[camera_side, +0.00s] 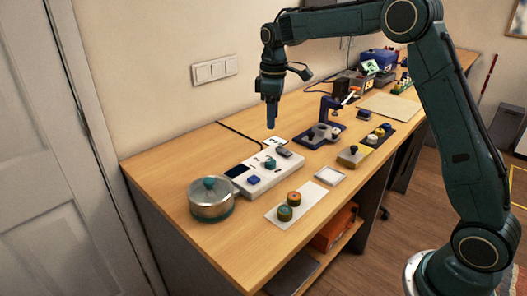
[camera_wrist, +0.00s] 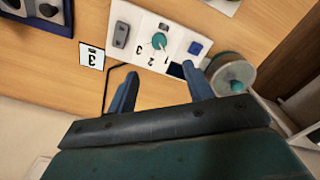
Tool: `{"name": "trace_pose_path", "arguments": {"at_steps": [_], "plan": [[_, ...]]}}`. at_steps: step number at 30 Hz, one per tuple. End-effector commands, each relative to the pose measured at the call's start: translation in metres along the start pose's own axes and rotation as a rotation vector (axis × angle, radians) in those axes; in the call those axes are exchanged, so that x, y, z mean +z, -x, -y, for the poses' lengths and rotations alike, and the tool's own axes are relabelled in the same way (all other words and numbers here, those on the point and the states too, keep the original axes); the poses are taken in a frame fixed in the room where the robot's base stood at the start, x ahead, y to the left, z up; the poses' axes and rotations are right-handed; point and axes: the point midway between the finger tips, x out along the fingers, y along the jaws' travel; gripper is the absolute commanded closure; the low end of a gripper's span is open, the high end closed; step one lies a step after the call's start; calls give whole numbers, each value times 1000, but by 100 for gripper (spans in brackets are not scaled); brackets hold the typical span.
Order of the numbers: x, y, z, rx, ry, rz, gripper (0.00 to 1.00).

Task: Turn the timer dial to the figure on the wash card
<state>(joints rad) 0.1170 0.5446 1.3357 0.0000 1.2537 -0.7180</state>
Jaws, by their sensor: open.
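The white panel (camera_side: 262,175) lies on the wooden bench. Its teal timer dial (camera_side: 270,163) also shows in the wrist view (camera_wrist: 159,41), with small figures beside it; I cannot tell which figure its pointer marks. The wash card (camera_wrist: 92,57) lies flat beside the panel and bears a figure that looks like 3; it also shows behind the panel in the side view (camera_side: 275,142). My gripper (camera_side: 271,125) points down, open and empty, above the bench behind the panel. In the wrist view its two fingers (camera_wrist: 160,88) are apart, clear of the dial.
The panel also carries a blue button (camera_wrist: 195,48), a grey switch (camera_wrist: 121,35) and a dark display (camera_side: 240,171). A lidded metal pot (camera_side: 211,200) stands at its left end. A blue clamp-like fixture (camera_side: 327,108) stands to the right.

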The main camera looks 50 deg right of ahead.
Motion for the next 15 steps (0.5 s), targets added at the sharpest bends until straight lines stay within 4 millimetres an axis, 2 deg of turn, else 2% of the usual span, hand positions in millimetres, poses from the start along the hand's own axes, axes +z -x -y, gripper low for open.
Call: {"name": "trace_pose_path", "arguments": {"at_steps": [15], "plan": [[-2, -13, -4, -6, 10, 7, 48]]}}
